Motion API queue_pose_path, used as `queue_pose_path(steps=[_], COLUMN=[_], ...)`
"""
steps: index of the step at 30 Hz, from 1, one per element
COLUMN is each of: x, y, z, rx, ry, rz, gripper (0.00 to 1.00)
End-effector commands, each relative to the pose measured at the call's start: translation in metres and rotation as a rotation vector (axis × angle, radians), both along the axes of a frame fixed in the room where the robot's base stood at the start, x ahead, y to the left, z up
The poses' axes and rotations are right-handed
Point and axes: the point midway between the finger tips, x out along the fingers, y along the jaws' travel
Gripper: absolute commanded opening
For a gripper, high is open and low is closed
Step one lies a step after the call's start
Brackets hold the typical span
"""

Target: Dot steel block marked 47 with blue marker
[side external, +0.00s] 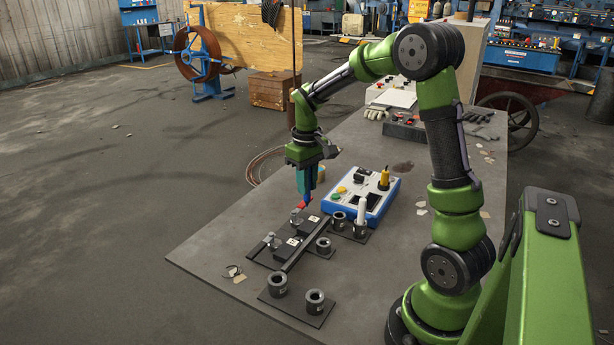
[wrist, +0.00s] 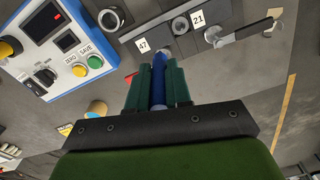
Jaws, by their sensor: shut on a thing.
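My gripper (wrist: 158,84) is shut on a blue marker (wrist: 158,75), which lies between its two green fingers and points at the fixture. The steel block marked 47 (wrist: 143,45) shows its white label in the wrist view, just beyond and left of the marker's tip. A second block marked 21 (wrist: 198,18) is to its right. In the side view my gripper (side external: 306,190) hangs pointing down above the far end of the block row. I cannot tell whether the marker tip touches anything; the side view partly hides the marker.
A blue-and-white control box (side external: 362,196) stands right of the blocks. Dark ring holders (side external: 323,245) stand near the blocks, one with a white pen (side external: 361,212). Metal clamps (side external: 272,240) sit beside the blocks. A red piece (wrist: 131,79) is close to my fingers.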

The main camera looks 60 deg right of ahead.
Motion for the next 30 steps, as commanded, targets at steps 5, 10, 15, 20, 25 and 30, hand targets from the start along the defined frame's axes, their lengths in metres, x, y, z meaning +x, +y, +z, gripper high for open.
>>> queue_pose_path(steps=[5,10,15,20,25,30], x=[-0.001,-0.001,-0.001,-0.001,-0.001,-0.001], y=[0.0,0.0,0.0,0.0,0.0,0.0], z=[-0.02,-0.037,-0.048,-0.052,-0.053,-0.052], rx=[0.002,0.002,0.002,0.001,0.001,0.001], ry=[0.004,0.004,0.003,0.001,0.001,0.001], rz=[-0.001,-0.001,-0.001,0.0,-0.001,-0.001], gripper=[0.0,0.0,0.0,0.0,0.0,0.0])
